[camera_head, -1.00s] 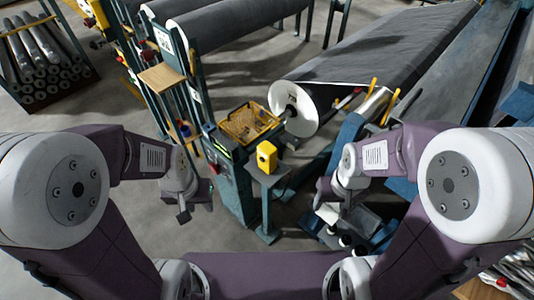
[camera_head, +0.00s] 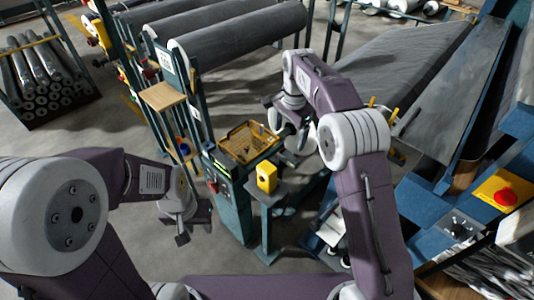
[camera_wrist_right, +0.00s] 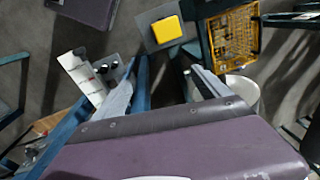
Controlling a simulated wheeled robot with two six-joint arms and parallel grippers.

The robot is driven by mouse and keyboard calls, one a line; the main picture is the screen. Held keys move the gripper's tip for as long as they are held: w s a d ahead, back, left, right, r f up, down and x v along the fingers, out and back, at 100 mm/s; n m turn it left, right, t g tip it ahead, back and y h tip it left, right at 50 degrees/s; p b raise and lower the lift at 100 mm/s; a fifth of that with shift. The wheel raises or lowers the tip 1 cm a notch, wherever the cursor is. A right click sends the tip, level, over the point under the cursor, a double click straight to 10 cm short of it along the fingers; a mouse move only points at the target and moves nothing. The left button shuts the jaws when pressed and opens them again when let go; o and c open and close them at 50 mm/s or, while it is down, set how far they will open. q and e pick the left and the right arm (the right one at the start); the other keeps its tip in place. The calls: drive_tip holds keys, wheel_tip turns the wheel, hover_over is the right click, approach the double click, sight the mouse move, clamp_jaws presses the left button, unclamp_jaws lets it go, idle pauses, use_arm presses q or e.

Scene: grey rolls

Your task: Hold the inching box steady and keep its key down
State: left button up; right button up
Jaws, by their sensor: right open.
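The inching box, as far as I can tell, is the small yellow box (camera_head: 266,177) on a grey stand (camera_head: 268,196) in the middle of the head view. It also shows at the top of the right wrist view (camera_wrist_right: 167,29). Its key cannot be made out. My right gripper (camera_head: 290,132) is open and empty, beyond and above the box in the head view; its spread fingers (camera_wrist_right: 160,95) show in the wrist view, apart from the box. My left gripper (camera_head: 190,224) hangs left of the stand, away from the box; its jaw gap is unclear.
A yellow wire basket (camera_head: 248,142) sits just behind the box, beside a teal control post (camera_head: 230,195). Large grey rolls (camera_head: 230,40) lie behind. A red button on a yellow panel (camera_head: 505,196) is at the right. Open floor lies left of the post.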

sight(267, 174)
drive_tip(key=shift+n+g, duration=0.5)
drive_tip(key=shift+n, duration=0.1)
drive_tip(key=a+f, duration=0.2)
drive_tip(key=f, duration=0.1)
drive_tip(key=a+f, duration=0.2)
drive_tip(key=f, duration=0.1)
drive_tip(key=w+a+f, duration=0.1)
drive_tip(key=a+f, duration=0.1)
drive_tip(key=f, duration=0.1)
drive_tip(key=shift+a+f, duration=0.3)
drive_tip(key=shift+f, duration=0.1)
drive_tip(key=shift+s+a+f, duration=0.1)
drive_tip(key=shift+s+a, duration=0.05)
drive_tip(key=shift+s, duration=0.1)
wheel_tip(267, 174, down, 12)
drive_tip(key=shift+r, duration=0.1)
drive_tip(key=c, duration=1.8)
use_arm(q)
clamp_jaws()
